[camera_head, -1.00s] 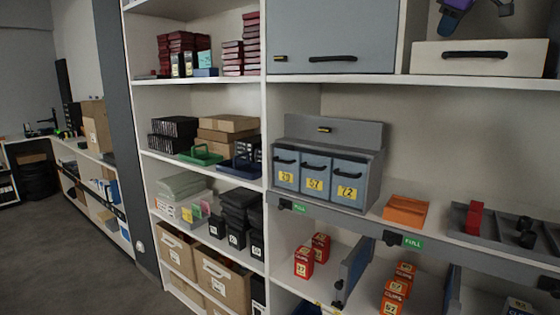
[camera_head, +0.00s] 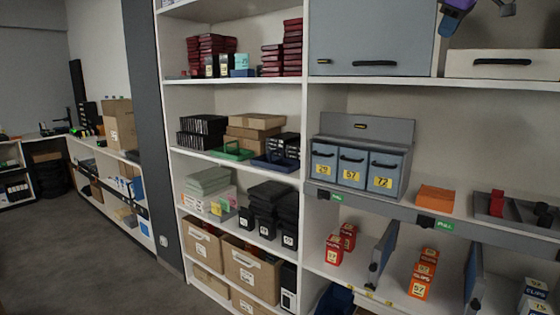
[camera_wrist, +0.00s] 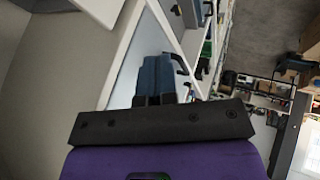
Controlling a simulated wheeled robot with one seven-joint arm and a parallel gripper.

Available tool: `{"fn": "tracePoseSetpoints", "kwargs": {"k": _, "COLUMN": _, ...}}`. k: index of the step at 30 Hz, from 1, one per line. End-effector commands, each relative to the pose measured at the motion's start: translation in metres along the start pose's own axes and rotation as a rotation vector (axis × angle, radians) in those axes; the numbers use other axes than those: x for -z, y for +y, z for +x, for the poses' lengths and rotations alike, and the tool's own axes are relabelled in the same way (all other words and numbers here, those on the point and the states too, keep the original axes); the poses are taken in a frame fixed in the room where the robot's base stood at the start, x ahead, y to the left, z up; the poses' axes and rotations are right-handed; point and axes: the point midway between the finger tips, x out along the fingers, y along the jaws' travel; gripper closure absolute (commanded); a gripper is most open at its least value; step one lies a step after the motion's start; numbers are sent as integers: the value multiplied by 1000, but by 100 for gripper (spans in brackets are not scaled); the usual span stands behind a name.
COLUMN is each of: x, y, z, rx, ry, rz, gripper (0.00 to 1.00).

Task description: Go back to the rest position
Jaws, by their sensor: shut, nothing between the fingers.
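My gripper (camera_wrist: 156,80) shows in the wrist view beyond a black bar and my purple wrist. Its two fingers are together with nothing between them. No part of my arm visibly touches the shelves.
A white shelf unit (camera_head: 305,95) fills the middle and right. It holds a grey drawer box (camera_head: 365,130), an orange box (camera_head: 435,196), red clip boxes (camera_head: 334,250) and cardboard cartons (camera_head: 250,265). Open grey floor (camera_head: 90,270) lies at the left.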

Motion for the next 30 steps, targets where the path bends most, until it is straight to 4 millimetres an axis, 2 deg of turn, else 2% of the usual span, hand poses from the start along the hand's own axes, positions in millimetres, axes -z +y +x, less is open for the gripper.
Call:
{"fn": "tracePoseSetpoints", "kwargs": {"k": 11, "x": -10, "y": -38, "z": -13, "rx": 12, "ry": -14, "rz": 86, "gripper": 100}}
{"fn": "tracePoseSetpoints", "kwargs": {"k": 17, "x": -24, "y": -76, "z": -22, "rx": 22, "ry": -29, "rz": 165, "gripper": 100}}
{"fn": "tracePoseSetpoints", "kwargs": {"k": 23, "x": -56, "y": -143, "z": -32, "rx": 34, "ry": -54, "rz": 293, "gripper": 100}}
{"fn": "tracePoseSetpoints", "kwargs": {"k": 30, "x": -113, "y": -237, "z": -33, "rx": 44, "ry": -91, "rz": 458, "gripper": 100}}
